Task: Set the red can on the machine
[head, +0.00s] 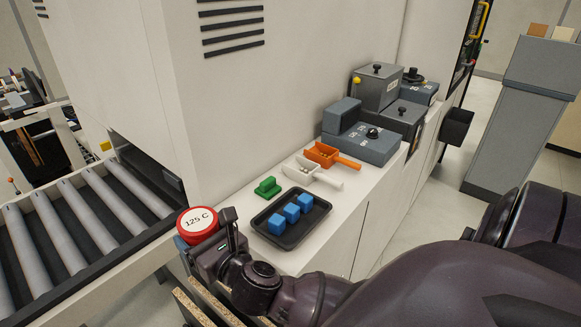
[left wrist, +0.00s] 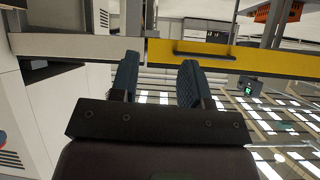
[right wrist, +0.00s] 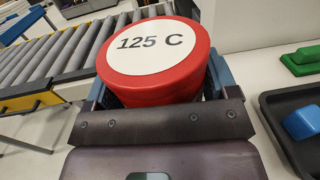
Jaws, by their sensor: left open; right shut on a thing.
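The red can (head: 197,222) has a white lid label reading "125 C". My right gripper (head: 212,232) is shut on it at the near left end of the machine's white top (head: 335,196). The can also shows large between the fingers in the right wrist view (right wrist: 155,62), upright with its label up. I cannot tell whether its base touches anything. My left gripper (left wrist: 160,85) is open and empty in the left wrist view, facing a yellow bar (left wrist: 215,52). The left gripper is not in the head view.
A black tray (head: 270,240) with blue cubes (head: 291,213) lies right of the can. A green block (head: 267,187), a white scoop (head: 305,172), an orange scoop (head: 325,155) and grey units (head: 365,142) stand farther back. A roller conveyor (head: 80,220) is at left.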

